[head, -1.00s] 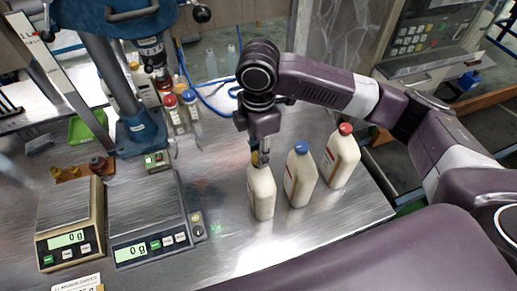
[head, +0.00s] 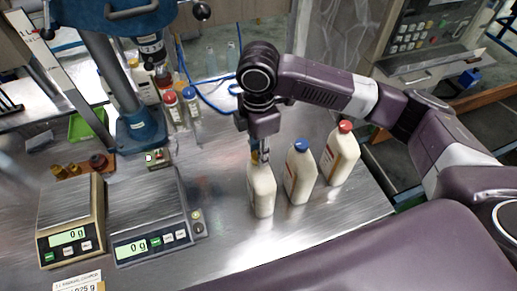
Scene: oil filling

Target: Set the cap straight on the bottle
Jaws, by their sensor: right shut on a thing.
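Three cream bottles stand in a row on the metal table. The nearest-left bottle (head: 262,192) stands upright under my right gripper (head: 260,157). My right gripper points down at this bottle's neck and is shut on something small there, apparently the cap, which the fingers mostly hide. I cannot tell whether that cap sits straight. The middle bottle (head: 299,177) wears a blue cap (head: 301,145). The right bottle (head: 339,158) wears a red cap (head: 345,126). My left gripper is not in view.
Two scales (head: 70,222) (head: 150,215), both reading 0 g, stand at the left. A blue drill-press-like stand (head: 138,130) is behind them. Small red- and blue-capped bottles (head: 172,108) stand at the back. The table front between scales and bottles is clear.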

